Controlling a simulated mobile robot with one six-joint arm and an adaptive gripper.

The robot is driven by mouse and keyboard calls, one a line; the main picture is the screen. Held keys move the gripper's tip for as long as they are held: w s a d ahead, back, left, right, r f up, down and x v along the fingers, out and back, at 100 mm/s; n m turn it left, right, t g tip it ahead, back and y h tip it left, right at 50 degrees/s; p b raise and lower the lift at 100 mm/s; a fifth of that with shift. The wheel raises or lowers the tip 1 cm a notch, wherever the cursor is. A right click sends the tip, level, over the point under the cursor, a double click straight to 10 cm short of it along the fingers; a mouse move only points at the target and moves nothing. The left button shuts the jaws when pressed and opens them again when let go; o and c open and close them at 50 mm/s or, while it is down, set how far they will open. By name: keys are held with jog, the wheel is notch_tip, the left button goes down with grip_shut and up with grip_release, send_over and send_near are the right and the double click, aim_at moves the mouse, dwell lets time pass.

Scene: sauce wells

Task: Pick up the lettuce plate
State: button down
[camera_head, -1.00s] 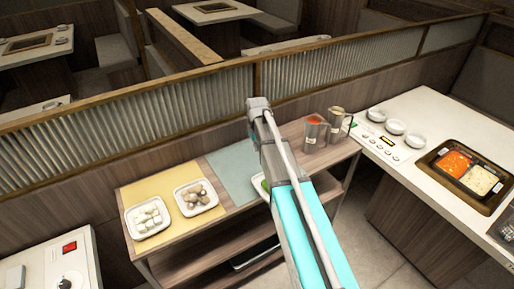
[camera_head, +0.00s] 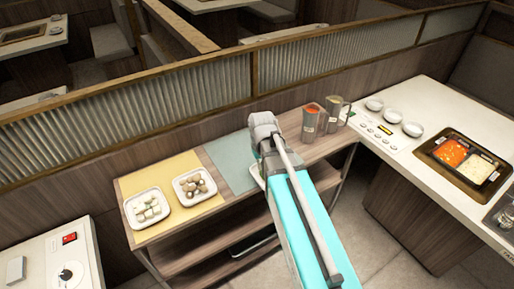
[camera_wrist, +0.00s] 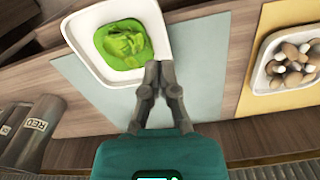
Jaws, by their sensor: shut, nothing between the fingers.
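The lettuce plate (camera_wrist: 85,50) is a white square plate with green lettuce (camera_wrist: 124,42) on it. In the wrist view it sits at the upper left, partly over a pale blue-green mat (camera_wrist: 185,85). My gripper (camera_wrist: 159,68) is shut and empty, its fingertips at the plate's near right rim in the picture; I cannot tell whether they touch it. In the head view my arm hides nearly all of the plate, and only a bit of white rim (camera_head: 257,172) shows beside it. The gripper's fingers are hidden there.
Plates of mushrooms (camera_head: 194,186) and white pieces (camera_head: 147,208) sit on a yellow mat (camera_head: 150,179) to the left. Two pitchers, one with red contents (camera_head: 313,122) and one grey (camera_head: 337,113), stand right of my arm. A partition (camera_head: 190,105) runs behind the shelf.

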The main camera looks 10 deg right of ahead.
jog(key=s+m, duration=0.1)
jog(key=s, duration=0.6)
jog(key=shift+s+a, duration=0.25)
